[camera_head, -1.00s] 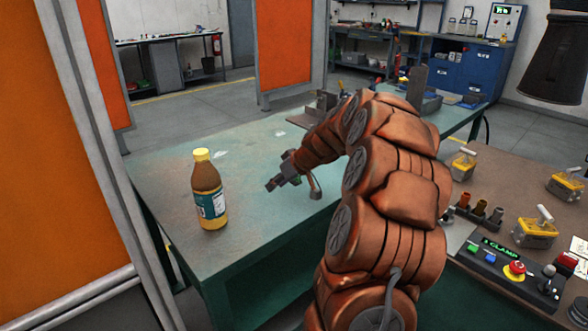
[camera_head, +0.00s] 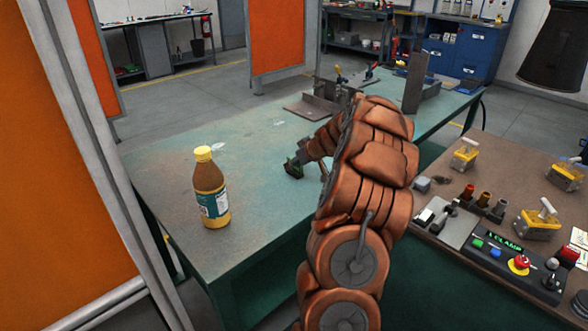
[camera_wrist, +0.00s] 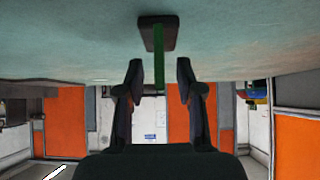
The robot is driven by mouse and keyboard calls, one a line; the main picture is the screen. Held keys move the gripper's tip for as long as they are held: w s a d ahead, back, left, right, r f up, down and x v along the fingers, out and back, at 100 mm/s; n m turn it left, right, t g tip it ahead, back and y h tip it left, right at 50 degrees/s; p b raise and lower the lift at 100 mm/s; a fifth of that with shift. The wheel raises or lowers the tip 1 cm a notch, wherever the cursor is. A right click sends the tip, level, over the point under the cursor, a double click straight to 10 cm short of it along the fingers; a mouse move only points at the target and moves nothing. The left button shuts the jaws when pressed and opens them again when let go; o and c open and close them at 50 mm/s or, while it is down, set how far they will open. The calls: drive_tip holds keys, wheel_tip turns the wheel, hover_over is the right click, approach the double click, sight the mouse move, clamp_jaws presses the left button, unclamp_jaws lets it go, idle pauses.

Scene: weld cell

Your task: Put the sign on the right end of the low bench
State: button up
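The sign (camera_wrist: 159,62) shows in the wrist view as a thin green plate, seen edge-on, on a dark foot (camera_wrist: 158,33). The foot rests on a teal surface, which appears at the top of that view. My gripper (camera_wrist: 159,75) is open, with one finger on each side of the green plate and a gap on both sides. In the head view my gripper (camera_head: 293,168) is low over the green-topped bench (camera_head: 255,150), and a small dark green part shows at its tip. My arm hides much of the bench's right part.
A brown bottle with a yellow cap (camera_head: 210,188) stands on the green-topped bench, left of my gripper. Metal angle pieces (camera_head: 315,106) and an upright plate (camera_head: 414,82) are farther back. A brown table (camera_head: 450,180) with yellow clamps and a control box is at right.

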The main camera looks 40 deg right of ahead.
drive_tip(key=shift+x, duration=0.95)
drive_tip(key=shift+w, duration=0.1)
clamp_jaws()
drive_tip(key=shift+r, duration=0.15)
